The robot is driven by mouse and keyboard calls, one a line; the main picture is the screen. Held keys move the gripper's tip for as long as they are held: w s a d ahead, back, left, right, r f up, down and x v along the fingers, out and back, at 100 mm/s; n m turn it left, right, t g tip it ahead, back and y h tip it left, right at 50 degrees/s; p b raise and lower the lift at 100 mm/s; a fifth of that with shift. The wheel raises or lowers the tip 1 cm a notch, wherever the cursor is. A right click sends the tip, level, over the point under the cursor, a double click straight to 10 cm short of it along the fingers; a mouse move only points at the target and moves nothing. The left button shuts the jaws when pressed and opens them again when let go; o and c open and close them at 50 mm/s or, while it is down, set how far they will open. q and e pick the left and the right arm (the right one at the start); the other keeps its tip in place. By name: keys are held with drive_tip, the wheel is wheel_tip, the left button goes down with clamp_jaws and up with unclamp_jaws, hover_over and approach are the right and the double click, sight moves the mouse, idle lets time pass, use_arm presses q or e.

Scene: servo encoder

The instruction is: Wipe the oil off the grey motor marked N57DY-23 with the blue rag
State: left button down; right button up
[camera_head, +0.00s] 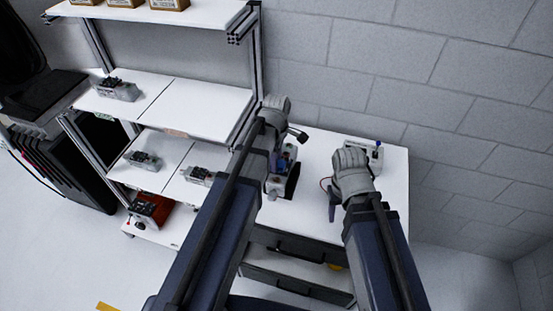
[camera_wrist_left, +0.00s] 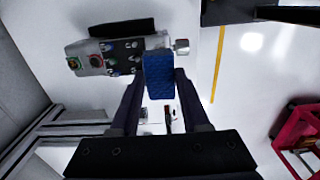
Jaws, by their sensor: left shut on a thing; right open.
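The blue rag (camera_wrist_left: 159,78) is held between the fingers of my left gripper (camera_wrist_left: 158,88), which is shut on it. A grey device (camera_wrist_left: 108,55) with terminals and a metal shaft end lies just past the rag in the left wrist view. The rag overlaps its shaft-side end; I cannot tell whether they touch. No N57DY-23 marking is legible. In the head view a grey device (camera_head: 280,184) sits on the white worktop beside my left arm, partly hidden by it. My right gripper (camera_head: 334,204) is open above the worktop's right part, its fingers only partly visible.
The white worktop (camera_head: 393,190) has drawers below. A small pale device (camera_head: 376,152) stands behind my right wrist. Shelves at left carry grey units (camera_head: 117,89) and a red box (camera_head: 151,209). A block wall closes the back.

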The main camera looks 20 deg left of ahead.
use_arm(q)
drive_tip(key=shift+f+b, duration=1.95)
drive_tip(key=shift+f, duration=0.2)
drive_tip(key=shift+r, duration=0.15)
